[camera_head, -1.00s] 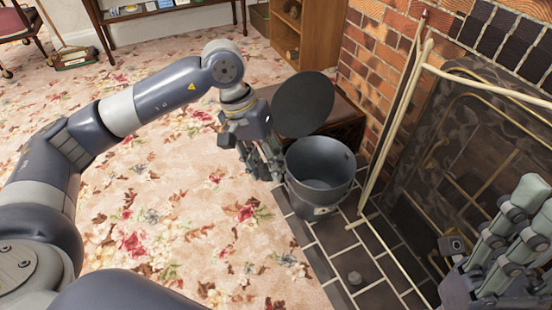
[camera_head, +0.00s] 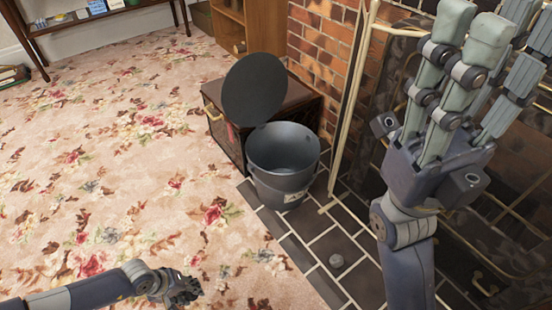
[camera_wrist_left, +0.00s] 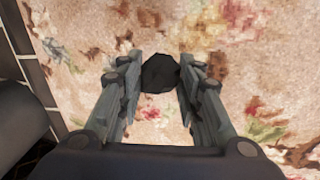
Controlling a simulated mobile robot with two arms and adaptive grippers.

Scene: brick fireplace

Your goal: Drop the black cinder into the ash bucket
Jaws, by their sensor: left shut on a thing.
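The black cinder (camera_wrist_left: 160,73) is a dark lump between the fingertips of my left gripper (camera_wrist_left: 160,85) in the left wrist view, with carpet behind it. In the head view my left gripper (camera_head: 180,289) is low at the bottom left, over the carpet, well away from the bucket; the cinder cannot be made out there. The ash bucket (camera_head: 283,178) is dark grey, upright and open-topped on the edge of the hearth. Its round black lid (camera_head: 255,90) stands tilted up behind the rim. My right gripper (camera_head: 490,70) is raised at the right, fingers apart, with nothing visible in it.
A dark wooden chest (camera_head: 302,99) stands behind the bucket. The brick fireplace (camera_head: 320,45) and its dark screen (camera_head: 505,190) are at the right. The flowered carpet (camera_head: 130,170) is clear.

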